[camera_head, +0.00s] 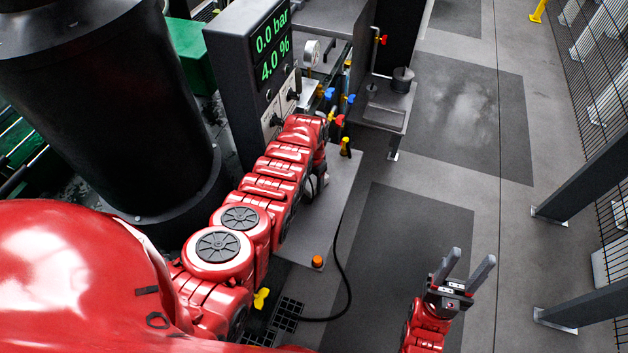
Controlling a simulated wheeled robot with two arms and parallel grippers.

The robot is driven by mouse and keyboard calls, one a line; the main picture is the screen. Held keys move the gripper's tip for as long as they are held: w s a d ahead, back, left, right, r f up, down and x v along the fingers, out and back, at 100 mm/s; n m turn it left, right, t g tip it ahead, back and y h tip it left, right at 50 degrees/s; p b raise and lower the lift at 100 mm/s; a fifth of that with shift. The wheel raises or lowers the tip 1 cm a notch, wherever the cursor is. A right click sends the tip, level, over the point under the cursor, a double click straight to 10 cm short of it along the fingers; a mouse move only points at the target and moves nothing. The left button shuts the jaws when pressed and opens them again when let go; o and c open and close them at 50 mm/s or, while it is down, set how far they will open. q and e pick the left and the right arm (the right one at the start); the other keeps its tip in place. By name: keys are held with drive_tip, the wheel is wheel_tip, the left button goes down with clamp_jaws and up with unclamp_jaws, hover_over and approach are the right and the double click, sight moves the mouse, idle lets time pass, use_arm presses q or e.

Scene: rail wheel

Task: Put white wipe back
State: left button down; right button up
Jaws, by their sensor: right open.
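I cannot make out a white wipe anywhere in the head view. My right gripper (467,263) is at the lower right, above the floor. Its two grey fingers point up and stand apart, with nothing between them. My left arm reaches from the lower left up to the display panel, and its links hide its gripper and whatever is behind them.
A dark panel (232,75) shows green readings "0.0 bar" and "4.0 %". A black cylinder (110,120) stands left. A grey shelf (384,116) holds a small dark pot (402,80). Mesh fencing and posts (590,185) line the right. Open floor lies between.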

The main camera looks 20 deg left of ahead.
use_arm(q)
drive_tip(key=shift+s+a+f, duration=0.1)
drive_tip(key=shift+f, duration=0.15)
drive_tip(key=shift+c, duration=2.2)
unclamp_jaws()
drive_tip(key=o, duration=0.3)
drive_tip(key=shift+r, duration=0.15)
